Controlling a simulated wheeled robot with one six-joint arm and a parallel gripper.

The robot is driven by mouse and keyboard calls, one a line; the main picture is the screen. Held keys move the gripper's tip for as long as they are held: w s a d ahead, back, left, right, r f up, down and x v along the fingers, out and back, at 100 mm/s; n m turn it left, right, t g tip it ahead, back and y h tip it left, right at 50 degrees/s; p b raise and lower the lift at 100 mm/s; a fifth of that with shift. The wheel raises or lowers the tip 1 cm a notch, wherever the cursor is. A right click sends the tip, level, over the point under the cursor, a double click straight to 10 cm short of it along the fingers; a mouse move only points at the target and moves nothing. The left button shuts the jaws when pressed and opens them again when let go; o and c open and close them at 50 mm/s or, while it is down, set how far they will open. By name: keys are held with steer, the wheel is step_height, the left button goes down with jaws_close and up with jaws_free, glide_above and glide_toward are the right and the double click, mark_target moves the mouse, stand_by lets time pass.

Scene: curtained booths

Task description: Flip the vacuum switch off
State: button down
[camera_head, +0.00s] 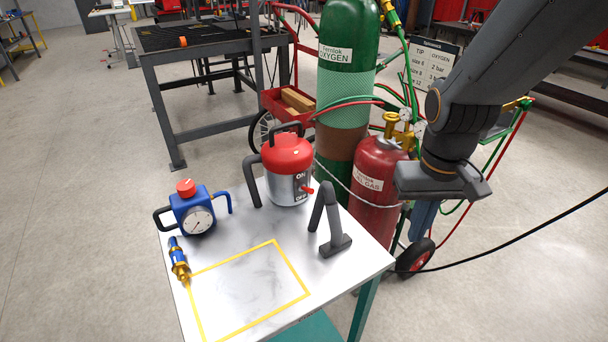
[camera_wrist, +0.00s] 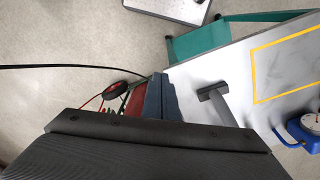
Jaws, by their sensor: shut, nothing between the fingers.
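The vacuum (camera_head: 288,185) is a small canister with a red top, a silver body and a dark hose on its left. It stands at the back of the white-topped table. Its front plate reads ON above and OFF below, with a small red switch lever (camera_head: 308,190) at the right side; I cannot tell its exact setting. My gripper (camera_head: 423,220) hangs to the right of the table, beside the red gas cylinder, apart from the vacuum. Its blue-grey fingers (camera_wrist: 161,97) are together and empty in the wrist view. The vacuum is not visible there.
A dark grey nozzle (camera_head: 333,235) stands on the table (camera_head: 355,262) between vacuum and gripper. A blue gauge device (camera_head: 192,212) and a blue-and-brass torch piece (camera_head: 179,260) are at left. A green cylinder (camera_head: 346,75) and red cylinder (camera_head: 372,190) stand close behind.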

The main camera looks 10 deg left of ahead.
steer(key=w+a+r+n+p, duration=0.1)
steer(key=w+a+r+n, duration=0.1)
steer(key=a, duration=0.7)
steer(key=w+a+r+n+t+p, duration=0.1)
steer(key=w+a+r+n, duration=0.1)
steer(key=w+a+r, duration=0.3)
steer(key=w+a+r+n+t+p, duration=0.1)
steer(key=a+r, duration=0.5)
steer(key=a, duration=0.6)
steer(key=w+n, duration=0.1)
steer(key=w, duration=0.1)
steer(key=shift+w+a+h+p, duration=0.3)
steer(key=shift+a+h+p, duration=0.05)
steer(key=shift+h, duration=0.05)
steer(key=shift+f, duration=0.15)
steer(key=p, duration=0.3)
glide_above(306, 190)
steer(key=s+a, duration=0.1)
steer(key=s+a+f+x, duration=0.1)
steer(key=s+x, duration=0.1)
steer(key=x, duration=0.9)
steer(key=shift+s+d+f, duration=0.15)
steer(key=shift+d+f, duration=0.15)
steer(key=shift+f, duration=0.15)
steer(key=shift+s+d+f+t+b, duration=0.15)
steer(key=shift+t+b, duration=0.25)
steer(key=shift+b, duration=0.2)
